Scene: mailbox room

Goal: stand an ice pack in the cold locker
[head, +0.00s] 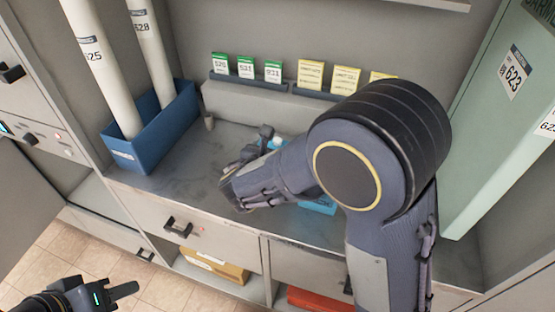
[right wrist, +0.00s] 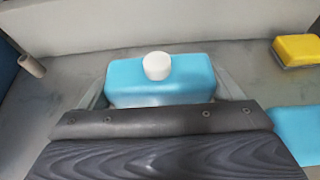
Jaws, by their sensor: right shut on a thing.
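A light-blue ice pack (right wrist: 120,85) with a white cap sits between the two fingers of my right gripper (right wrist: 160,88) in the right wrist view. The gripper is shut on its sides. In the head view my right gripper (head: 258,155) is over the grey counter, and my arm hides most of the pack (head: 273,146). My left gripper (head: 104,289) is low at the left, over the floor, away from the pack; its finger gap is unclear. I cannot tell which compartment is the cold locker; a panel with a small lit display (head: 4,127) shows at the left edge.
A second light-blue object (head: 318,206) lies on the counter, partly behind my right arm. A blue bin (head: 128,154) holds two white tubes. Green and yellow cards stand on a ledge (head: 232,101) at the back. A pale green door (head: 490,130) stands at right.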

